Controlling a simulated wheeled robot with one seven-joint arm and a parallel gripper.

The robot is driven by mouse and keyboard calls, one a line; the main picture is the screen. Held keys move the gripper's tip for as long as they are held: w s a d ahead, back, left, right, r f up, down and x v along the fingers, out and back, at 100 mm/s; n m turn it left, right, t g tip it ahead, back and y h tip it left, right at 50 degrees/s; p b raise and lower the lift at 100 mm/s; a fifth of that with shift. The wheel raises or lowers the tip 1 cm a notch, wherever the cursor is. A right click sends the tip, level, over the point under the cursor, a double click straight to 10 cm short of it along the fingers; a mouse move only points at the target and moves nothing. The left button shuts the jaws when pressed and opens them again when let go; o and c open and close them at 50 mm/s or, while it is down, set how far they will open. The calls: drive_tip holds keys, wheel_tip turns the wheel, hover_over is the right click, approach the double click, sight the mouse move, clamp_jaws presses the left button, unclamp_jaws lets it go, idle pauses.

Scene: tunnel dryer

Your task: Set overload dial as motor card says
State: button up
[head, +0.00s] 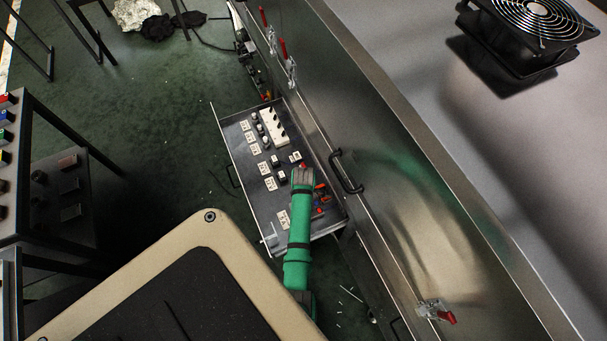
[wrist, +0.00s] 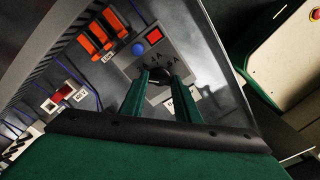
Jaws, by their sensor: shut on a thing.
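A dark round dial (wrist: 158,73) is on this face. My gripper (wrist: 160,78) is shut on the dial, one green finger on each side, so the dial is mostly hidden and its setting cannot be read. In the head view my gripper (head: 303,174) reaches down over the panel's right part. Several white cards, one at the near end (head: 283,219), lie on the panel; their text is too small to read.
The panel tray (head: 235,150) holds several switches and a white block (head: 273,124). Orange-red parts (wrist: 98,38) sit beside the unit. A steel wall with a black handle (head: 345,172) borders the tray on the right. A dark frame stands at left; green floor lies between.

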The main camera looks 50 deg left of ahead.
drive_tip(key=m, duration=0.6)
drive_tip(key=shift+m, duration=0.3)
drive_tip(key=m, duration=1.1)
drive_tip(key=shift+m, duration=0.4)
drive_tip(key=m, duration=0.5)
drive_tip(key=shift+m, duration=0.3)
drive_tip(key=o, duration=1)
drive_tip(key=shift+o, duration=0.2)
